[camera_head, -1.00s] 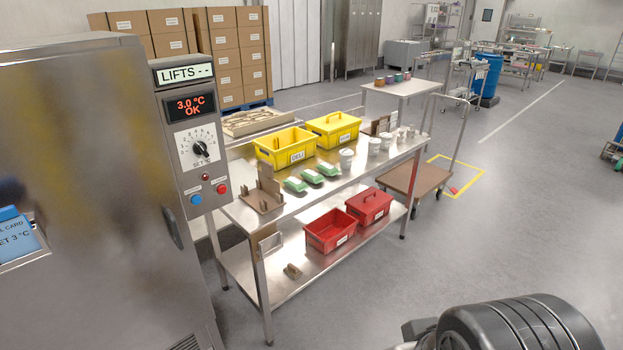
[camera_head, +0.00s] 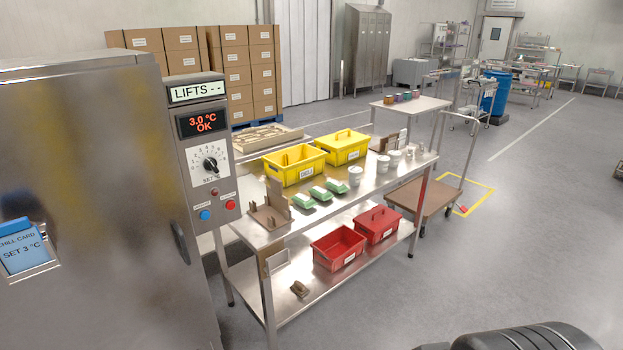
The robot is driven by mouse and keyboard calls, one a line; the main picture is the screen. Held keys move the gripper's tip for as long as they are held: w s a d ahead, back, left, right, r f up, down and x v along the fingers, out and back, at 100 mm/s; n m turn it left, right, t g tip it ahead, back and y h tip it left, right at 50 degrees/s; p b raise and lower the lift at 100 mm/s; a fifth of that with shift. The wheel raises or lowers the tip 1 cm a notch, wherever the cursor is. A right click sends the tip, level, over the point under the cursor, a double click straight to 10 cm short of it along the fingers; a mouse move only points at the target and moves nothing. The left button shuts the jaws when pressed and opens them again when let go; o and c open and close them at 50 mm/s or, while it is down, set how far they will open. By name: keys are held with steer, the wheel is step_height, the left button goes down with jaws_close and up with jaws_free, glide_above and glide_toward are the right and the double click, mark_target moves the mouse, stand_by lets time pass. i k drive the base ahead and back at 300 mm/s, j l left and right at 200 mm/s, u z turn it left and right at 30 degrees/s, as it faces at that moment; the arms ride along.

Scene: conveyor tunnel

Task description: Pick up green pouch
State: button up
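My gripper is not in view. A dark rounded part of my arm (camera_head: 525,338) shows at the bottom right edge, well apart from the table.
Yellow boxes (camera_head: 292,168) (camera_head: 345,148) and white pots (camera_head: 355,176) share the tabletop with a brown stand (camera_head: 268,212). Red boxes (camera_head: 337,250) (camera_head: 378,226) sit on the lower shelf. A steel cabinet (camera_head: 90,220) fills the left. A trolley (camera_head: 425,197) stands behind.

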mark_target(321, 193)
steer(key=i+l, duration=0.15)
steer(key=i, duration=0.45)
steer(key=i+l, duration=0.1)
steer(key=i, duration=0.5)
steer(key=i+l, duration=0.15)
steer(key=i, duration=0.5)
steer(key=i+l, duration=0.1)
steer(key=i, duration=0.5)
steer(key=i+l, duration=0.15)
steer(key=i, duration=0.45)
steer(key=j+u, duration=0.05)
